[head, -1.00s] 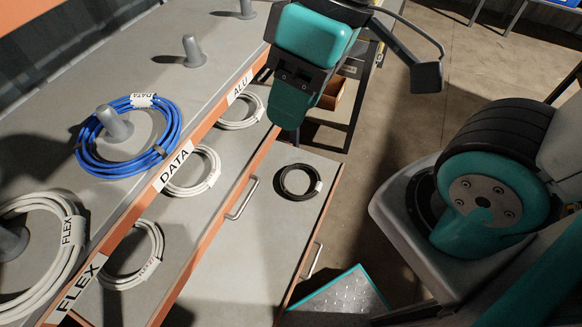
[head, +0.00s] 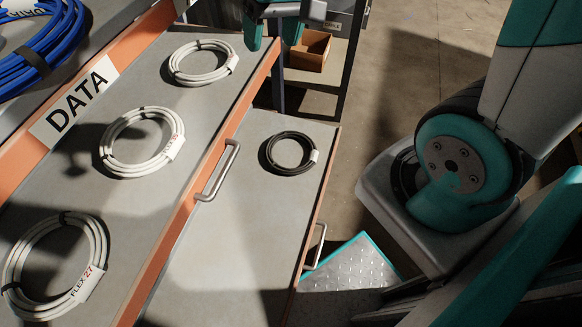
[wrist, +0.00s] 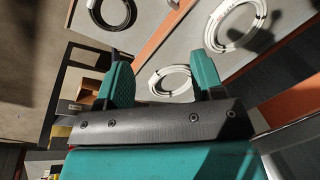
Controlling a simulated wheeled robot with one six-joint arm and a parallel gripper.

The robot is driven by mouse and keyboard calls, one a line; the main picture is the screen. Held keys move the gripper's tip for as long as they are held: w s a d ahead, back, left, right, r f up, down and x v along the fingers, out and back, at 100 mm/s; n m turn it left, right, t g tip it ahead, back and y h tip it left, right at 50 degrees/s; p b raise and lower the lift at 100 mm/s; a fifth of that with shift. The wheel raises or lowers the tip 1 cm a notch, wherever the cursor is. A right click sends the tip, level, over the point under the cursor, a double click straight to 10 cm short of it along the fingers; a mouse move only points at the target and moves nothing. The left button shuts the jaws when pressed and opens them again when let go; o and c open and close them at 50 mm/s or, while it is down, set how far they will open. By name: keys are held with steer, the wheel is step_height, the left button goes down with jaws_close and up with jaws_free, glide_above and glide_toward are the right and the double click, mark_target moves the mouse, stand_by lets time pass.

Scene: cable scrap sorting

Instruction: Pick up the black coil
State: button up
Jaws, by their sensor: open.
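The black coil (head: 287,154) lies flat on the lower grey shelf, with a small white tag on its right side. In the wrist view the black coil (wrist: 107,13) shows at the top, partly cut off by the frame edge. My gripper (head: 270,32) is at the top of the head view, above and apart from the black coil, and cut off by the frame. In the wrist view its two teal fingers (wrist: 163,75) stand wide apart with nothing held between them.
White coils (head: 203,63), (head: 142,142), (head: 58,266) lie on the middle shelf. A blue coil (head: 42,55) is at upper left beside the DATA label (head: 75,103). A metal handle (head: 217,170) sticks out left of the black coil. The lower shelf's front part is clear.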

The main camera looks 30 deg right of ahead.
steer(key=w+d+f+m+b, duration=0.2)
steer(key=d+f+b, duration=0.3)
steer(key=f, duration=0.4)
steer(key=w+d+f+m+h+b, duration=0.1)
steer(key=w+d+f+m+b, duration=0.15)
steer(key=f+b, duration=0.5)
steer(key=w+d+f+m+b, duration=0.1)
steer(key=w+d+f+b, duration=0.25)
steer(key=f, duration=0.65)
steer(key=m+h+b, duration=0.1)
steer(key=m+b, duration=0.3)
steer(key=b, duration=0.8)
glide_above(314, 155)
step_height(314, 155, down, 17)
steer(key=shift+g, duration=0.4)
step_height(314, 155, down, 12)
steer(key=b, duration=0.7)
steer(key=shift+w+r, duration=0.15)
step_height(314, 155, down, 6)
steer(key=b, duration=0.5)
jaws_close()
steer(key=shift+r, duration=0.15)
